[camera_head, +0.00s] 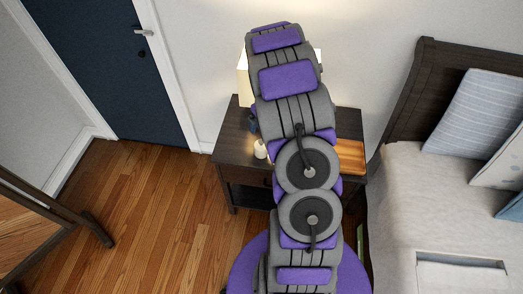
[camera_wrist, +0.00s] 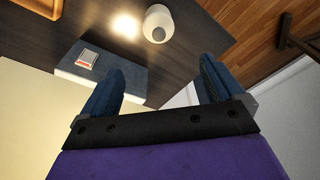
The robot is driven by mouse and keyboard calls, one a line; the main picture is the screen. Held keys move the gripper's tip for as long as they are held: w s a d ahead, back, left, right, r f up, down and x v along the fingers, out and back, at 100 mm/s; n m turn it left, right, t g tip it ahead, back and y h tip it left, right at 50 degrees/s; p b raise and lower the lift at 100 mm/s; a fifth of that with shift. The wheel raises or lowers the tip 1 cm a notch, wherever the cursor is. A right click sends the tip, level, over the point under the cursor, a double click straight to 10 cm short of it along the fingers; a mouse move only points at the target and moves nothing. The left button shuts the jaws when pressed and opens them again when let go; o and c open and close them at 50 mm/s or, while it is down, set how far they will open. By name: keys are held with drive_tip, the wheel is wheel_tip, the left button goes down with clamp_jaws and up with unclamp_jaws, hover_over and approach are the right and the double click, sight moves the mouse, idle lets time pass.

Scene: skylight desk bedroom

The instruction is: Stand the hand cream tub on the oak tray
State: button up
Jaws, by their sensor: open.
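A small white rounded tub (camera_head: 260,149), seemingly the hand cream tub, stands on the dark nightstand, left of my arm. It also shows at the top of the wrist view (camera_wrist: 158,26), beyond my fingertips and apart from them. The oak tray (camera_head: 350,157) lies on the nightstand's right side, partly hidden by my arm; an orange-brown corner of it shows in the wrist view (camera_wrist: 38,6). My gripper (camera_wrist: 160,66) is open, with nothing between its two blue fingers. In the head view my arm hides most of it.
The dark nightstand (camera_head: 233,137) stands against the wall. A blue box or book (camera_wrist: 112,73) with a pale label lies on it near my gripper. A lit lamp (camera_head: 243,80) is partly behind my arm. The bed (camera_head: 415,200) is at right; open floor (camera_head: 150,210) is at left.

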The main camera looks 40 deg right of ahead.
sight(261, 146)
drive_tip(key=f, duration=0.4)
drive_tip(key=w+f+b, duration=0.1)
drive_tip(key=f, duration=0.3)
drive_tip(key=f+b, duration=0.1)
drive_tip(key=f, duration=0.3)
drive_tip(key=shift+w+d+f, duration=0.25)
drive_tip(key=shift+w+d, duration=0.05)
drive_tip(key=shift+w, duration=0.1)
drive_tip(key=shift+a+f+b, duration=0.15)
drive_tip(key=shift+f+b, duration=0.95)
drive_tip(key=shift+f, duration=1.65)
drive_tip(key=shift+c, duration=0.4)
drive_tip(key=shift+r, duration=0.1)
drive_tip(key=c, duration=1.2)
